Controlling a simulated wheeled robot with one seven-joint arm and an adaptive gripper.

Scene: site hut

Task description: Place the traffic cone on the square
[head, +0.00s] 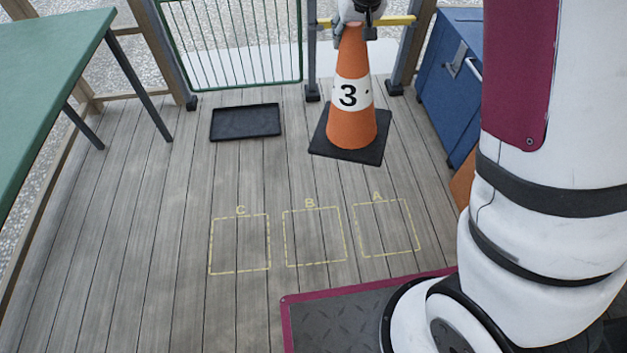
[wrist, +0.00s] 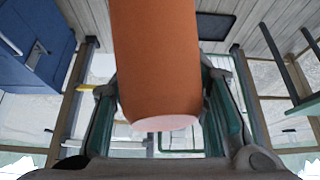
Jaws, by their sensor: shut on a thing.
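The orange traffic cone (head: 352,125) has a white band with a black 3 and a square black base. It is upright in front of the gateway, beyond the marked squares. I cannot tell whether its base touches the floor. My gripper (head: 355,30) is shut on the cone near its top. In the wrist view the cone (wrist: 158,55) runs between the two fingers of my gripper (wrist: 157,88), and its base is out of view. Three dashed yellow squares lie empty on the floor: C (head: 240,272) at left, B (head: 315,264) in the middle, A (head: 388,254) at right.
A black tray (head: 245,122) lies left of the cone. A green table (head: 45,85) stands at the left, a blue chest (head: 437,90) at the right. A green mesh gate (head: 235,45) is behind. The plank floor between cone and squares is clear.

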